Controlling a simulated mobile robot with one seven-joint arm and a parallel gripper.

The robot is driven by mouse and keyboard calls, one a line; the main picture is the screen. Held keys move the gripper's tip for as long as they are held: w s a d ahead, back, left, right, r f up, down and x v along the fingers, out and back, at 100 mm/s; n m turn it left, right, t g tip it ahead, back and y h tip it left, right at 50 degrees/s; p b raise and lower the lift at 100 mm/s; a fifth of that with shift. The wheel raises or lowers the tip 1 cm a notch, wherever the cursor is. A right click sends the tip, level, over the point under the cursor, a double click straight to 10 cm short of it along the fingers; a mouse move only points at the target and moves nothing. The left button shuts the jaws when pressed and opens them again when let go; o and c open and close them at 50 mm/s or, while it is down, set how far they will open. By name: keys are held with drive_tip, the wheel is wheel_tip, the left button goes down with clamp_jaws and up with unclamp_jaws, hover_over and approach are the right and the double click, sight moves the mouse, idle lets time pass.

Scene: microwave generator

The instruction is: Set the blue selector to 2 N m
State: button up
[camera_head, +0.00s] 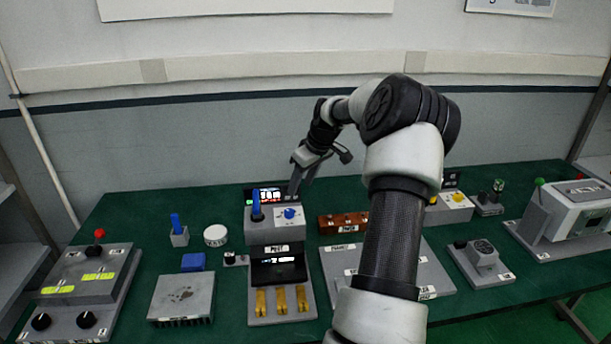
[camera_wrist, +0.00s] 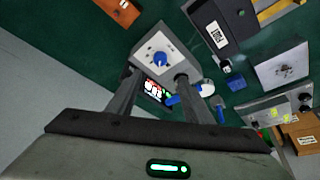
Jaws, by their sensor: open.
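The blue selector (camera_head: 290,213) is a small round knob on a white dial plate, on the sloped top of a grey unit (camera_head: 276,235) near the table's middle. In the wrist view the blue selector (camera_wrist: 160,59) lies just beyond and between my fingertips; its scale marks are too small to read. My gripper (camera_head: 295,186) is above and behind the unit, pointing down. In the wrist view my gripper (camera_wrist: 156,76) is open and empty, its fingers on either side of the knob in the picture, apparently not touching it.
A blue lever (camera_head: 256,205) stands upright left of the selector, and a lit display (camera_head: 266,193) sits behind it. A brown block (camera_head: 342,222) is to the right. Other devices crowd the green table (camera_head: 225,285).

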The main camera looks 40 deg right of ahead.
drive_tip(key=shift+v, duration=1.95)
